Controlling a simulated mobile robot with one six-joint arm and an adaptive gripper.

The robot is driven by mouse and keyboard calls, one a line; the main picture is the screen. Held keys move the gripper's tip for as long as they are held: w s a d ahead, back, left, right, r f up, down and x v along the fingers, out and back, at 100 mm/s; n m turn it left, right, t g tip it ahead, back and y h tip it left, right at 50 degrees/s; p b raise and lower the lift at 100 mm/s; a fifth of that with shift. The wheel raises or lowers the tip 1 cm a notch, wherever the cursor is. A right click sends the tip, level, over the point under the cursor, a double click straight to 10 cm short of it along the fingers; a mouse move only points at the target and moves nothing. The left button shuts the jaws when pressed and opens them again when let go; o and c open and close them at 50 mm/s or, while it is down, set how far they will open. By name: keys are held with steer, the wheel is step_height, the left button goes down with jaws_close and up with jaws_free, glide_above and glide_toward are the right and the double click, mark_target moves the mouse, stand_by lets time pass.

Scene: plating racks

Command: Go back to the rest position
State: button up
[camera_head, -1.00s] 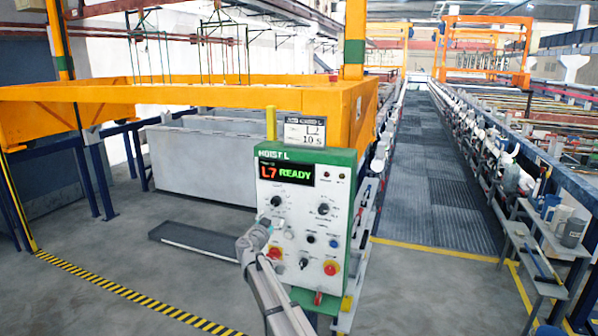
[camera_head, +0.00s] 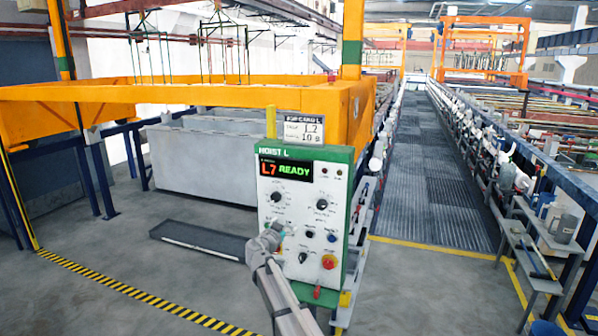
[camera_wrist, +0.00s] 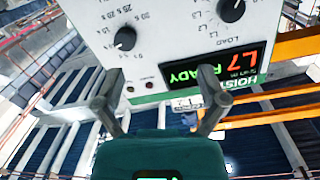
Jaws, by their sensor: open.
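The hoist control panel (camera_head: 315,210) stands upright, a white face in a green frame marked HOIST L, with a display (camera_head: 286,176) reading L7 READY. My arm reaches up in front of its lower left part and hides some of the face there. In the wrist view the panel shows upside down, with two black knobs (camera_wrist: 124,38) and the lit display. My gripper (camera_wrist: 160,82) has its two fingers spread wide with nothing between them. It faces the panel; I cannot tell the exact gap.
A yellow post and a small placard (camera_head: 303,128) rise above the panel. An orange hoist frame (camera_head: 200,95) and grey tanks (camera_head: 195,160) stand behind. A low dark tray (camera_head: 200,240) lies on the floor at left. A grated walkway (camera_head: 430,170) runs back at right.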

steer(key=s+d+f+n+g, duration=0.1)
steer(key=s+d+f+g, duration=0.45)
steer(key=s+d, duration=0.35)
steer(key=s+d+f+g, duration=0.4)
steer(key=s+d+f, duration=0.3)
steer(key=d, duration=0.4)
steer(key=s+d+f+n+g+y, duration=0.1)
steer(key=s+f+n+g+y, duration=0.1)
steer(key=s, duration=0.9)
steer(key=s+d+f+n+g+y, duration=0.1)
steer(key=s+f+n+g+y, duration=0.2)
steer(key=s, duration=0.9)
steer(key=shift+n+g+y, duration=0.75)
steer(key=shift+n+y, duration=0.05)
steer(key=shift+y, duration=0.1)
steer(key=shift+f, duration=0.1)
jaws_close()
